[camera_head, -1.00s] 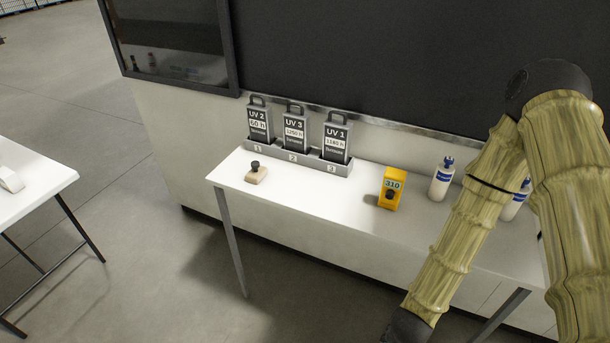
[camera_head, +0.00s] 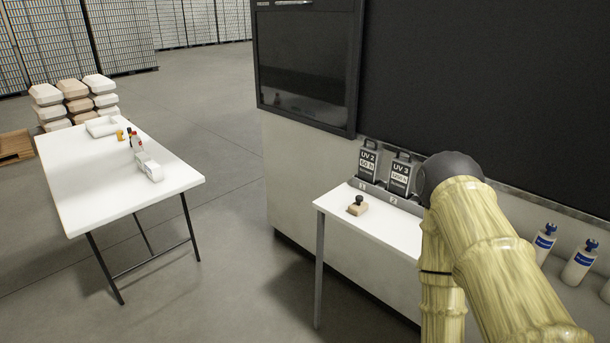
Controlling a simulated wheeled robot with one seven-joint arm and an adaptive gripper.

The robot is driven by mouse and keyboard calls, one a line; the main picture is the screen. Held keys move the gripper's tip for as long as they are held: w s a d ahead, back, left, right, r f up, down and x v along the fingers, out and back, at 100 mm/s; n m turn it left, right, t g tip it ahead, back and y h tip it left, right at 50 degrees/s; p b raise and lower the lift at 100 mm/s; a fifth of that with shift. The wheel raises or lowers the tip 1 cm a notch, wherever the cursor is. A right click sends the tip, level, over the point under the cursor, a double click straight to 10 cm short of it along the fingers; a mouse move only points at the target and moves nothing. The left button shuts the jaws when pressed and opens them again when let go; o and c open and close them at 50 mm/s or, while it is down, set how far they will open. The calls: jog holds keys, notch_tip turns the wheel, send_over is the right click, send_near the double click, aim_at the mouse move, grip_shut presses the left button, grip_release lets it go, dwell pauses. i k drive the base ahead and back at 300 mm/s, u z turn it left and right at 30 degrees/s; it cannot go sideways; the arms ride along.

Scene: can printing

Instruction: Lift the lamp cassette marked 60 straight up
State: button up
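The lamp cassette marked UV 2, 60 h (camera_head: 368,164), is a dark upright box with a top handle and a pale label. It stands in slot 1, at the left end of the grey rack (camera_head: 382,193) on the white bench. The cassette marked UV 3 (camera_head: 400,176) stands beside it in slot 2. The cassette marked UV 1 is not visible; my arm covers that end of the rack. My arm rises at the right of the view, in front of the bench. My gripper is out of view.
A wooden stamp with a dark knob (camera_head: 357,206) lies on the bench in front of the rack. White bottles with blue labels (camera_head: 579,262) stand at the right. A separate white table (camera_head: 100,198) holds small items at the left. Open floor lies between the tables.

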aim_at(370, 158)
jog(key=u, duration=1)
jog(key=i, duration=0.75)
jog(key=z, duration=0.7)
jog(key=i, duration=0.55)
jog(key=z, duration=0.6)
